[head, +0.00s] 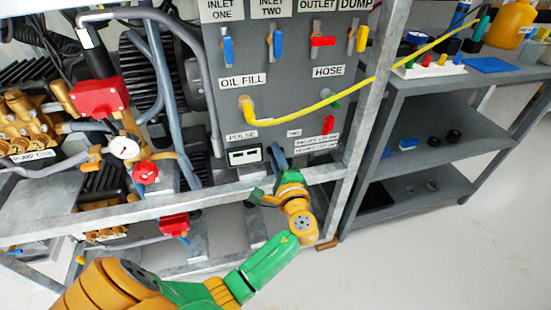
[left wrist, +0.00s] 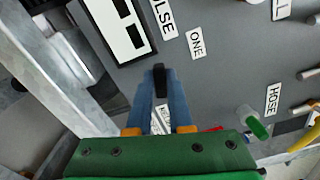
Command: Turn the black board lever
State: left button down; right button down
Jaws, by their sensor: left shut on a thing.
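The grey board (head: 285,95) carries several coloured levers and labels. My left gripper (head: 275,152) is at the board's lower part, right of the white-framed display (head: 244,156). In the left wrist view its two blue-grey fingers (left wrist: 160,82) close together at their tips on a small black lever (left wrist: 160,74). Most of this lever is hidden between the fingers, and its turn angle is hard to tell. The display (left wrist: 120,25) and the PULSE and ONE labels lie just beyond it. My right gripper is not in view.
A metal frame rail (head: 130,208) runs close below the gripper. Grey shelves (head: 425,120) stand at right.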

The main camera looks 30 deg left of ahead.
pick_arm(q)
jog(key=shift+f+n+b, duration=0.1)
jog(key=shift+n+b, duration=0.8)
jog(key=shift+n, duration=0.8)
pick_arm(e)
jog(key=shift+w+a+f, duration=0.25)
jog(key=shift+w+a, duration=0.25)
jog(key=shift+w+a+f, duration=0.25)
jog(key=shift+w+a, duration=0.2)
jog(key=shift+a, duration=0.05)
pick_arm(q)
jog(key=c, duration=0.8)
grip_release()
jog(key=v, duration=0.7)
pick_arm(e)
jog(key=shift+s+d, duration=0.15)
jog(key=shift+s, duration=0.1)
